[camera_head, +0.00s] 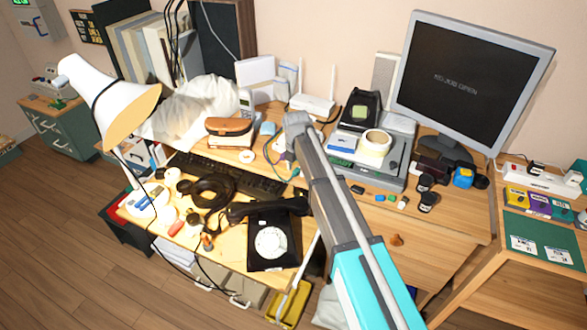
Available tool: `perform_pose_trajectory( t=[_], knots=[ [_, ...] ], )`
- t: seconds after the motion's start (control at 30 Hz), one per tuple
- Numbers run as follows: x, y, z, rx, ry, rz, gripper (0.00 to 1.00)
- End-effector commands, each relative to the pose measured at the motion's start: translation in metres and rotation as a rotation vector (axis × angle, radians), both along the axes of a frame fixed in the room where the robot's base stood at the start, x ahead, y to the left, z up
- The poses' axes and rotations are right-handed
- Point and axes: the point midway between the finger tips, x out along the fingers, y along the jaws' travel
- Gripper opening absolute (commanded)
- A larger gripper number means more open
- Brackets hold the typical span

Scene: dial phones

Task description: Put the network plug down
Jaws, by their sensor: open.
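My arm reaches from the bottom right up over the desk (440,222). My gripper (287,150) is at its far end, low over the desk behind the keyboard, and counts as open; its fingers are small and partly hidden by my wrist. A thin teal cable (268,152) curves on the desk just left of my gripper. A small teal end (295,174) of it shows beside my arm, and I cannot tell for sure whether this is the network plug. Nothing is clearly seen held between the fingers.
A black dial phone (270,243) sits at the front edge, left of my arm. A black keyboard (225,174) lies behind it. A white router (313,104) stands at the back. A grey device with a tape roll (375,141) and a monitor (470,75) are right. Small items crowd the left.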

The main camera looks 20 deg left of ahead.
Motion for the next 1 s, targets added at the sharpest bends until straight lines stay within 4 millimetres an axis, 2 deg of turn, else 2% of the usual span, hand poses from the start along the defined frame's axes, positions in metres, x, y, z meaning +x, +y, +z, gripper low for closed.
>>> perform_pose_trajectory(
  t=[1.0],
  knots=[
    [0.000, 0.001, 0.085, 0.000, 0.000, 0.001, 0.58]
  ],
)
